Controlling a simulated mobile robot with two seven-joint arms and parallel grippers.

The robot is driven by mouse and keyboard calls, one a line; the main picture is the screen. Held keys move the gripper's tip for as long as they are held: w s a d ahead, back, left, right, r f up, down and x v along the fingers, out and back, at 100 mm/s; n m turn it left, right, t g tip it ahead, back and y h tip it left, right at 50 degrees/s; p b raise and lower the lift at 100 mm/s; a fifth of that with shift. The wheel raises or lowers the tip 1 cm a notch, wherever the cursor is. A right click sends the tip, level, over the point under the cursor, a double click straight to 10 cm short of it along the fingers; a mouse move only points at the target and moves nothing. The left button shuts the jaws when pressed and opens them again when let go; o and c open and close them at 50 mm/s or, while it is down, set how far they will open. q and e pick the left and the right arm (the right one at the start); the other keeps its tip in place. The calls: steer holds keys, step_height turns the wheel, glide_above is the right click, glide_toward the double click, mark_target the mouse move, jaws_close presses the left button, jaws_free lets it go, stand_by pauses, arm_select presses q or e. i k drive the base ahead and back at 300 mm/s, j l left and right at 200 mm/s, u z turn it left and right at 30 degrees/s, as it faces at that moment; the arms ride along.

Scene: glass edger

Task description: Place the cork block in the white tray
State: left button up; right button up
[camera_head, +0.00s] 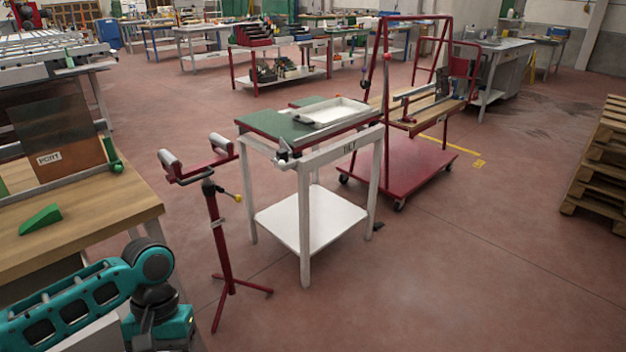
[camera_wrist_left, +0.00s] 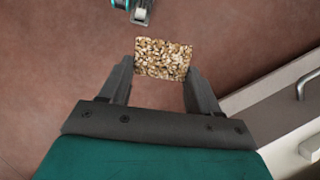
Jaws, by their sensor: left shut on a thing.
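In the left wrist view my left gripper (camera_wrist_left: 160,82) is shut on the cork block (camera_wrist_left: 163,58), a speckled tan-brown piece held between the two dark fingertips, with reddish floor behind it. In the head view my teal left arm shows at the bottom left, but its gripper and the block are out of frame. The white tray (camera_head: 365,106) lies on the green-topped white table (camera_head: 272,122) in the middle of the head view, well apart from my arm. My right gripper is in neither view.
A red roller stand (camera_head: 222,235) stands between my arm and the tray table. A wooden bench (camera_head: 95,208) with a green wedge (camera_head: 40,219) is at left. A red cart (camera_head: 415,165) stands behind the table, and pallets (camera_head: 600,165) at right. Floor at front right is clear.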

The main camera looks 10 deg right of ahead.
mark_target(338, 115)
steer(key=i+l+z, duration=0.1)
steer(key=i+l, duration=0.15)
steer(key=i, duration=0.25)
steer(key=i+l+z, duration=0.1)
steer(key=i+l, duration=0.15)
steer(key=i, duration=0.2)
steer(key=i+l, duration=0.2)
steer(key=i, duration=0.3)
steer(key=i+l+z, duration=0.15)
steer(key=i, duration=0.35)
